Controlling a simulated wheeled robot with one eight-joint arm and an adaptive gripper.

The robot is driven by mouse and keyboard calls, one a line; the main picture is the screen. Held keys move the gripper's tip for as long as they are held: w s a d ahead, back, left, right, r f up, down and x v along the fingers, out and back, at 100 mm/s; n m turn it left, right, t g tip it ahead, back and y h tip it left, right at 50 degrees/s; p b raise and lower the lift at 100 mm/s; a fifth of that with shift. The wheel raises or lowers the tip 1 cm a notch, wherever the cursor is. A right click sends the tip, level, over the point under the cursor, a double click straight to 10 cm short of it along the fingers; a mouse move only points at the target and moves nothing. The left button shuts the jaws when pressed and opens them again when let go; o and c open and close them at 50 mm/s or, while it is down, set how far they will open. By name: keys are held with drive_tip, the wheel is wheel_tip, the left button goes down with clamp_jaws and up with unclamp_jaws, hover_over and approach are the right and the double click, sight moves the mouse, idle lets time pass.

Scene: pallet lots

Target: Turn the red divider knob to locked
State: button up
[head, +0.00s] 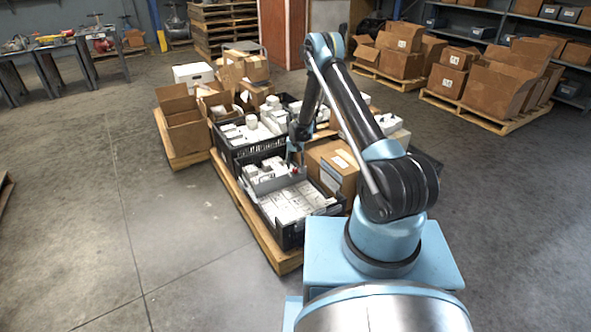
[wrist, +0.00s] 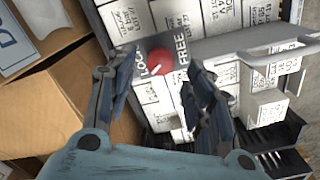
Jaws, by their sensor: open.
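The red divider knob (wrist: 160,62) sits on a dark plate on the grey divider (wrist: 240,46), with LOCK printed on its left and FREE on its right in the wrist view. A small white mark shows on the knob's lower part; I cannot tell clearly which label it points to. My gripper (wrist: 160,66) is open, with one finger on each side of the knob in the picture; contact is not visible. In the head view, the knob is a small red spot (head: 294,170) just below my gripper (head: 296,158), on the near black crate (head: 292,236).
The crate holds white labelled boxes (wrist: 130,18) and stands on a wooden pallet (head: 240,208). Brown cartons (wrist: 45,112) stand close beside the divider. A second black crate (head: 226,152) lies behind. The floor left of the pallet is clear.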

wheel_tip(320, 180, up, 9)
idle(0.4)
drive_tip(key=shift+r, duration=0.1)
wheel_tip(320, 180, up, 10)
hover_over(295, 169)
drive_tip(key=s+d, duration=0.2)
drive_tip(key=d, duration=0.2)
drive_tip(key=s+d+r, duration=0.4)
drive_tip(key=s+r, duration=0.2)
drive_tip(key=r, duration=0.2)
drive_tip(key=s+d+r+t, duration=0.1)
drive_tip(key=s+d+r, duration=0.4)
drive_tip(key=r, duration=0.3)
drive_tip(key=s+d+r, duration=0.4)
drive_tip(key=s+r, duration=0.2)
drive_tip(key=r, duration=0.2)
drive_tip(key=s+d+r, duration=0.2)
drive_tip(key=s+d, duration=0.1)
drive_tip(key=s, duration=0.6)
drive_tip(key=s+d+r, duration=0.2)
drive_tip(key=s+d, duration=0.1)
drive_tip(key=s, duration=0.5)
drive_tip(key=s+d+f, duration=0.2)
drive_tip(key=s+f, duration=0.1)
drive_tip(key=s, duration=0.5)
drive_tip(key=s+d+f+t, duration=0.1)
drive_tip(key=s+f, duration=0.3)
drive_tip(key=s, duration=0.5)
drive_tip(key=shift+s+d+m, duration=0.3)
drive_tip(key=shift+d, duration=0.35)
